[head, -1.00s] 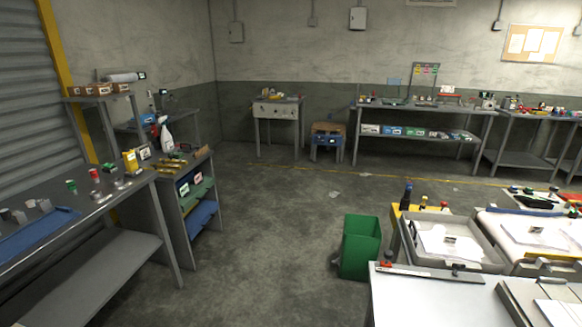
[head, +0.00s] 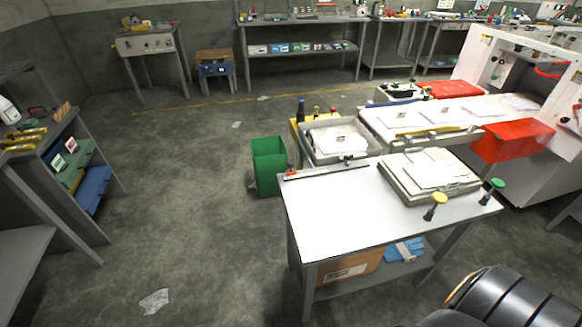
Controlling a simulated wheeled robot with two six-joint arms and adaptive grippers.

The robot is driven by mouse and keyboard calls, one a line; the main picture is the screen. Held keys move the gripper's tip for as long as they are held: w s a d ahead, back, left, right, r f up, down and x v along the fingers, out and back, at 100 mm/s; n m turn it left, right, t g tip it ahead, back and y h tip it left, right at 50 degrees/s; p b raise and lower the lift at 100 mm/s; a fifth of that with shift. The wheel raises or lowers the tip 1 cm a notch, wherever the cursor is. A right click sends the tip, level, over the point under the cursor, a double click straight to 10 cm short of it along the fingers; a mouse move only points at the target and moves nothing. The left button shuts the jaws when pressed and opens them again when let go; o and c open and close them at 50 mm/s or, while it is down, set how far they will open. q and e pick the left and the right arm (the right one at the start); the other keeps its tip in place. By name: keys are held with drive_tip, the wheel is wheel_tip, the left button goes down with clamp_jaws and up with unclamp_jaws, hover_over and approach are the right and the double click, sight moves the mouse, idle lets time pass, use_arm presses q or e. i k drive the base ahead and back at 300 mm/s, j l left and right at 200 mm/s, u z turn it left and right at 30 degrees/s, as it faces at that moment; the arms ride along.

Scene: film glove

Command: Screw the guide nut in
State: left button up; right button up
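I cannot make out a guide nut for certain in the head view. A white and grey machine (head: 535,85) stands at the right, with a long bed holding white sheets (head: 440,118) and red parts on it. A yellow-topped knob (head: 437,200) and a green-topped knob (head: 495,185) stand at the right side of the white-topped table (head: 330,215). Neither of my grippers shows. A dark rounded part, probably of my own arm, fills the bottom right corner.
A green bin (head: 268,165) stands on the floor left of the white table. A grey tray (head: 340,140) and a box with papers (head: 428,175) are at the table's far side. Shelves (head: 60,165) stand at the left. The floor between is open, with paper scraps (head: 155,301).

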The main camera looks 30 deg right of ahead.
sight(348, 158)
drive_tip(key=z, duration=1.35)
